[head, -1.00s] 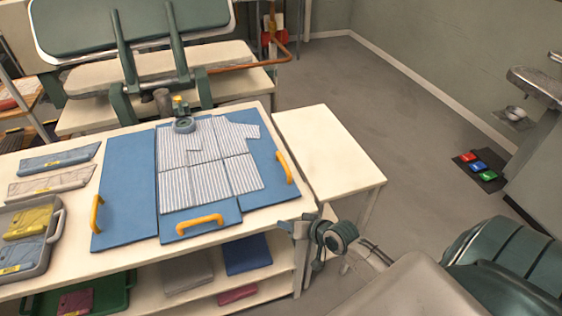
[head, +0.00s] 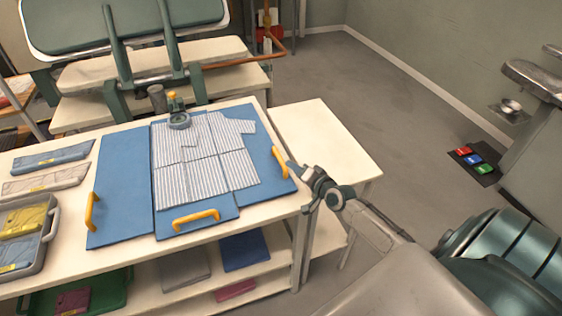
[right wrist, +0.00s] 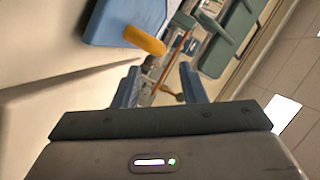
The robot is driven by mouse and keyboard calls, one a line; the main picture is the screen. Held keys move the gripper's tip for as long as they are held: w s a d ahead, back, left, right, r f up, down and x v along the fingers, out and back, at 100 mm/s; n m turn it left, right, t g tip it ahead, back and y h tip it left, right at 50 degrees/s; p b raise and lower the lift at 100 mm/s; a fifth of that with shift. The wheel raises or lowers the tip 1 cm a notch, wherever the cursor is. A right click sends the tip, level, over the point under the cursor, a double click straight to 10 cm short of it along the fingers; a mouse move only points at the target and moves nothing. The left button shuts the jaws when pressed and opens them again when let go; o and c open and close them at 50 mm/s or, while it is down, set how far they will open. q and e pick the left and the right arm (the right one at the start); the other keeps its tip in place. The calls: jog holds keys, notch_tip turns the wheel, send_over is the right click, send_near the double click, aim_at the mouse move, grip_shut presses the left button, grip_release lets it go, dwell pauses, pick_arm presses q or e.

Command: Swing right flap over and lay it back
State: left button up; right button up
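A blue folding board lies on the table. Its right flap (head: 266,160) has a yellow handle (head: 279,162) on its outer edge; the left flap (head: 122,190) and the lower middle flap (head: 200,221) also have yellow handles. All flaps lie flat. A striped shirt (head: 200,165) is spread over the middle, its right side and sleeve over part of the right flap. My right gripper (head: 294,169) is just right of the right handle. In the right wrist view its two fingers (right wrist: 160,84) are apart with nothing between them; the handle (right wrist: 144,40) is ahead. My left gripper is out of view.
A grey-green round-based item (head: 179,120) stands at the shirt's collar. A side table (head: 325,140) with a bare top adjoins on the right. Folded garments (head: 52,158) and a grey tray (head: 46,236) lie on the left of the table.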

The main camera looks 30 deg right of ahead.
aim_at(281, 158)
jog(key=b+x, duration=0.1)
jog(key=x, duration=0.7)
jog(key=shift+w+a+f, duration=0.1)
jog(key=shift+w, duration=0.1)
jog(key=shift+c, duration=0.5)
grip_shut()
